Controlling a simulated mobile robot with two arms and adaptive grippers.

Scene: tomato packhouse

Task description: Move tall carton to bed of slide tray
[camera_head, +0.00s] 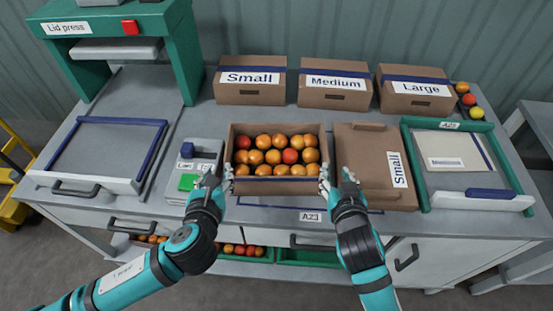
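An open brown carton (278,186) full of red and orange tomatoes stands upright on the middle of the bench, in the head view. My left gripper (218,177) is at its left front corner with fingers spread. My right gripper (337,178) is at its right front corner, also with fingers spread. One fingertip of each is close to the carton; whether they touch it is not clear. A grey slide tray (105,150) with blue rails and a front handle is at the left, in front of the green lid press (185,60).
A control box (187,195) with a green button stands left of the carton. A flat carton lid (365,150) marked Small lies right of it. A green-framed tray (455,150) is further right. Small (250,95), Medium (333,97) and Large (416,104) boxes line the back.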

